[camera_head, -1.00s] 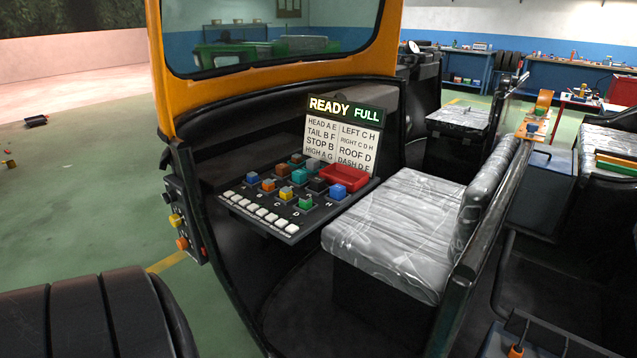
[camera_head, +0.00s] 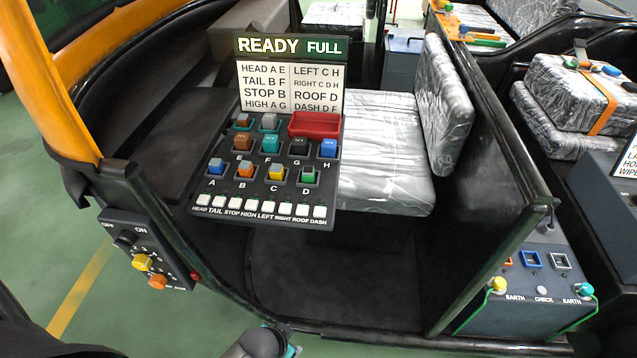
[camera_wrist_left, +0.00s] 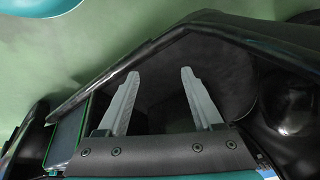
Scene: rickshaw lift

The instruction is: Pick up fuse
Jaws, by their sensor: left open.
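The fuse panel (camera_head: 260,205) is in the rickshaw in the head view. Coloured block fuses sit in its sockets. The front row, A to D, has a blue fuse (camera_head: 217,167), an orange fuse (camera_head: 245,169), a yellow fuse (camera_head: 276,172) and a green fuse (camera_head: 308,175). Behind are a brown fuse (camera_head: 243,141), a teal fuse (camera_head: 271,141), a black fuse (camera_head: 299,146) and a blue fuse (camera_head: 328,148). An orange-brown and a grey block sit furthest back. My left gripper (camera_wrist_left: 160,73) is open and empty in the left wrist view, with no fuse between its fingers.
A red tray (camera_head: 314,124) sits at the panel's back right, below a sign (camera_head: 290,75) reading READY FULL. A grey seat (camera_head: 385,150) stands right of the panel. A switch box (camera_head: 148,250) hangs at the left frame. A box with EARTH sockets (camera_head: 530,320) is lower right.

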